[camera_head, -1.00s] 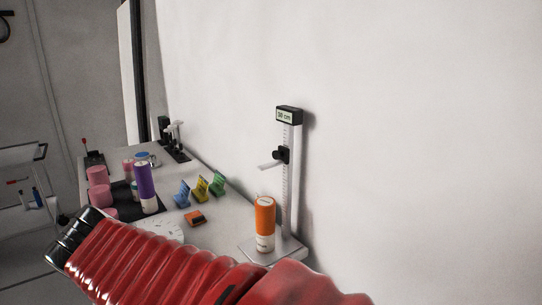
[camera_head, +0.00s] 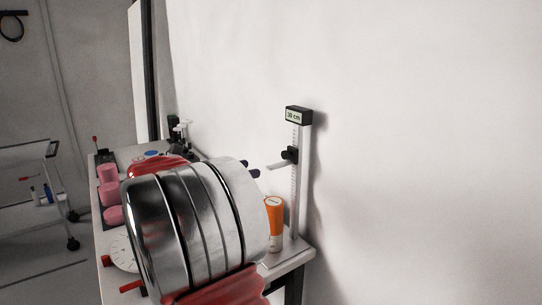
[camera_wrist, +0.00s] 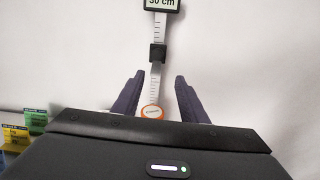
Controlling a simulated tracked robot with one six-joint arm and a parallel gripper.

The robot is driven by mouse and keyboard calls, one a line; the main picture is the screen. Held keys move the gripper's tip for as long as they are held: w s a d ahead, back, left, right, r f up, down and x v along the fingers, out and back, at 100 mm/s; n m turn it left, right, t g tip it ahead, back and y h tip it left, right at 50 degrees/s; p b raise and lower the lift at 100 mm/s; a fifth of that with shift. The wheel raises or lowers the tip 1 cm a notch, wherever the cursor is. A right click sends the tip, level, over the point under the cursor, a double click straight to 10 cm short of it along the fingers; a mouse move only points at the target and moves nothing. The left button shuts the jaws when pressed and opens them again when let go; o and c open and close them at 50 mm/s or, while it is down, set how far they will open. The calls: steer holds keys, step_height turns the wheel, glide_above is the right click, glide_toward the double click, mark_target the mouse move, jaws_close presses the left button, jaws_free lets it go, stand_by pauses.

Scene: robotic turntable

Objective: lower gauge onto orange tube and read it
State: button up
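The height gauge is a white ruled post (camera_head: 303,185) with a black display (camera_head: 298,115) on top that appears to read 30 cm. Its black slider (camera_head: 290,154) bears a flat white arm (camera_head: 278,165), well above the orange tube and apart from it. The orange tube (camera_head: 275,208) stands upright on the base beside the post, partly hidden by my arm. My gripper (camera_head: 251,168) is left of the slider. In the wrist view my gripper (camera_wrist: 159,76) is open and empty, its dark fingers framing the post, with the slider (camera_wrist: 157,53) beyond and the orange tube top (camera_wrist: 152,112) below.
Pink cylinders (camera_head: 110,193) and a white dial (camera_head: 123,252) are on the table's left side. Yellow and green holders (camera_wrist: 15,134) show in the wrist view. The wall (camera_head: 420,150) is close behind the gauge. My arm hides much of the table.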

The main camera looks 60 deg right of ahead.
mark_target(283, 155)
steer(key=shift+w+d+r+g+h, duration=0.2)
steer(key=shift+d+r+g+h, duration=0.15)
steer(key=shift+d, duration=0.4)
steer(key=shift+s+d, duration=0.1)
steer(key=x, duration=1.3)
steer(key=shift+d, duration=0.25)
steer(key=shift+c, duration=0.3)
jaws_close()
